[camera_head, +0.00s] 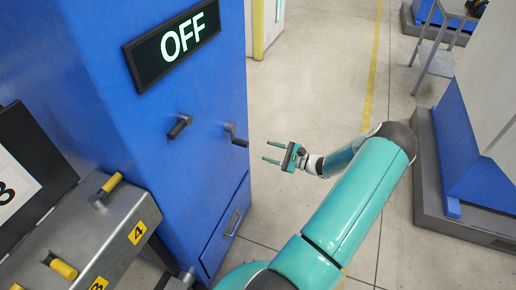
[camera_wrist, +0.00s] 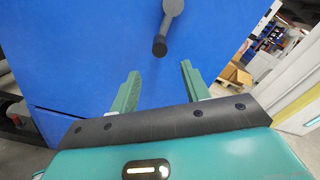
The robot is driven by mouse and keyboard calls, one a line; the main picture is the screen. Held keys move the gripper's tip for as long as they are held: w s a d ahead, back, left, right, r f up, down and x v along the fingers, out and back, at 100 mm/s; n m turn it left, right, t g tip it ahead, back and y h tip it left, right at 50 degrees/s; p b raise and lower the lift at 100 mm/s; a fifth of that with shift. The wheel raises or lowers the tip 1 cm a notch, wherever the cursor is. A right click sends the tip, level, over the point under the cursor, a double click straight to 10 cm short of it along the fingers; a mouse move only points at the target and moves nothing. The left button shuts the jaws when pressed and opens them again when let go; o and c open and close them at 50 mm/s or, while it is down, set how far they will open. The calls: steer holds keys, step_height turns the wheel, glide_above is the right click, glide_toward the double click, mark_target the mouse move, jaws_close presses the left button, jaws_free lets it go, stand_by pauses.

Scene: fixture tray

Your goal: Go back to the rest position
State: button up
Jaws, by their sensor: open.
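My gripper (camera_head: 272,152) is open and empty in the head view, in front of the right part of the blue cabinet (camera_head: 150,75). Its two green fingers also show spread apart in the wrist view (camera_wrist: 158,85). A dark crank handle (camera_head: 237,137) on the cabinet is just left of and above the fingertips in the head view. In the wrist view a handle (camera_wrist: 160,45) hangs beyond the fingers, with a visible gap between them. Whether it is the same handle is hard to tell.
A second handle (camera_head: 179,126) sits further left on the cabinet, under a display (camera_head: 173,43) reading OFF. A grey fixture tray (camera_head: 90,235) with yellow-ended pegs and number labels stands at lower left. Open floor (camera_head: 320,75) lies behind my arm; a blue-and-grey machine (camera_head: 470,165) stands at right.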

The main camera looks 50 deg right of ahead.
steer(key=shift+v, duration=1.25)
